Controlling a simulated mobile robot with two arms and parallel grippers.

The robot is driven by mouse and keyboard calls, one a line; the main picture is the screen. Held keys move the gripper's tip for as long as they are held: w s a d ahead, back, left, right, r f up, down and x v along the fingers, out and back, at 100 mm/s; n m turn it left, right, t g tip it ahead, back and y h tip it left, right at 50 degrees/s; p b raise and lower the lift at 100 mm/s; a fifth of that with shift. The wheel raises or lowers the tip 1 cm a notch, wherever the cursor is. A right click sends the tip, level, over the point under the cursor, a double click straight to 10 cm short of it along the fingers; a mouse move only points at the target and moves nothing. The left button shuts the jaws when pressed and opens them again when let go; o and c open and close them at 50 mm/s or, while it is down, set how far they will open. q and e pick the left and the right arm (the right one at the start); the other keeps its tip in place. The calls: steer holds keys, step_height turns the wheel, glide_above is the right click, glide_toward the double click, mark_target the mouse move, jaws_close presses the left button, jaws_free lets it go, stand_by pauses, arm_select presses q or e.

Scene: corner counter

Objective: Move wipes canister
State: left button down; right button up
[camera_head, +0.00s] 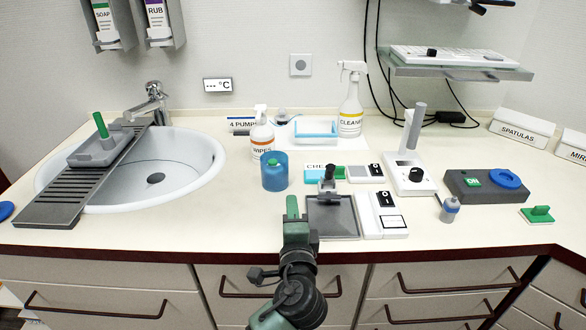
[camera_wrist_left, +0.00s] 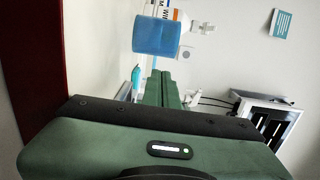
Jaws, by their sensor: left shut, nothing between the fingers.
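The white canister labelled WIPES (camera_head: 262,140), with an orange band, stands upright on the counter right of the sink. In the left wrist view, part of the canister (camera_wrist_left: 178,18) shows behind the blue cylinder (camera_wrist_left: 160,36). My left gripper (camera_head: 292,204) is at the counter's front edge, in front of the blue cylinder and apart from it. Its green fingers (camera_wrist_left: 160,88) are shut and empty, pointing towards the cylinder. My right gripper is not in view.
The sink (camera_head: 170,175) lies left, with a slatted grey rack (camera_head: 70,195) across it. A grey tray (camera_head: 332,215) is close right of my gripper. A spray bottle (camera_head: 350,118) and a white tray with blue edges (camera_head: 315,128) stand behind. Counter left of the blue cylinder is clear.

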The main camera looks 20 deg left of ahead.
mark_target(287, 167)
arm_select(q)
steer(key=shift+d+r, duration=0.1)
steer(key=shift+r, duration=0.1)
steer(key=shift+w+r, duration=0.1)
steer(key=shift+w, duration=0.1)
steer(key=x, duration=0.3)
steer(key=shift+w+a+r+p, duration=0.15)
steer(key=shift+w+a+p, duration=0.1)
steer(key=shift+a+p, duration=0.25)
steer(key=x, duration=0.4)
steer(key=shift+w, duration=0.1)
steer(key=shift+w+a, duration=0.2)
steer(key=shift+w, duration=0.4)
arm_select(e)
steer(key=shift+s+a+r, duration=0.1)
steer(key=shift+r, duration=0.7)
